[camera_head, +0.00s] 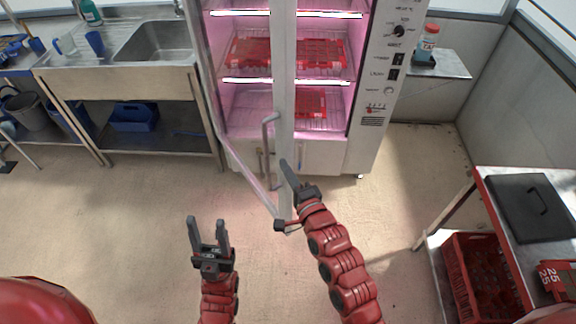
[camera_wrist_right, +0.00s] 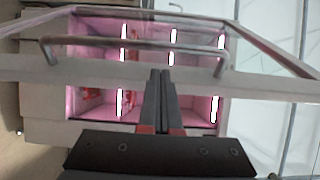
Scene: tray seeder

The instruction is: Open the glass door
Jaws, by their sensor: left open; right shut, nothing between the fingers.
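The glass door (camera_head: 284,70) of the lit cabinet stands partly open, swung out toward me from its left side. Its pale free-edge frame runs down the middle of the head view. A grey bar handle (camera_head: 268,150) is on this frame, and it also shows across the top of the right wrist view (camera_wrist_right: 130,42). My right gripper (camera_head: 286,165) is shut and empty at the lower part of the frame, right of the handle. In the right wrist view its fingers overlap the frame; I cannot tell whether they touch. My left gripper (camera_head: 206,224) is open and empty above the floor, left of the door.
The cabinet (camera_head: 375,110) holds red trays (camera_head: 300,52) on racks under pink light. A sink bench (camera_head: 120,75) stands left. A table (camera_head: 500,200) with a red crate (camera_head: 455,265) below is at right. The floor before the cabinet is clear.

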